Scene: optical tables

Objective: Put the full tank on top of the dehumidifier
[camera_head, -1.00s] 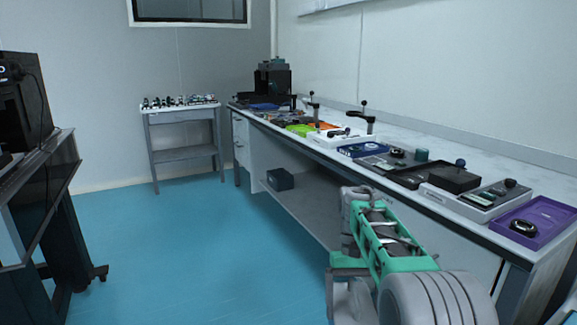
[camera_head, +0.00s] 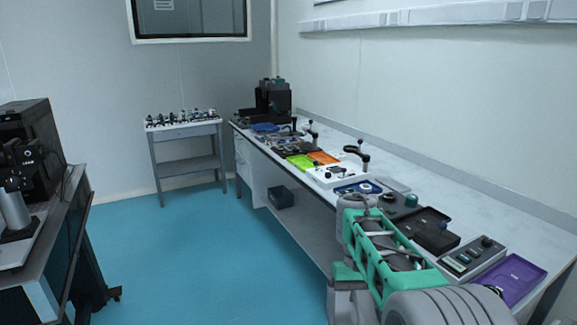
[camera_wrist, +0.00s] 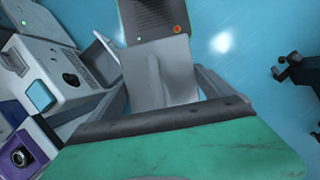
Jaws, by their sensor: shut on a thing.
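In the wrist view my gripper (camera_wrist: 163,82) has a finger on each side of a boxy thing (camera_wrist: 163,70). It has a smooth grey near part and a dark ribbed far part with green edges and a small orange dot. I take this to be the tank; its fill does not show. It is held above the blue floor. In the head view my arm fills the lower right, and its gripper end and load cannot be made out. I cannot pick out the dehumidifier for certain in either view.
A long bench (camera_head: 443,198) with trays and instruments runs along the right wall. A small table (camera_head: 184,130) stands at the back. A dark bench with equipment (camera_head: 28,150) is at left. Blue floor (camera_head: 185,255) between is clear. White equipment (camera_wrist: 62,72) is left in the wrist view.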

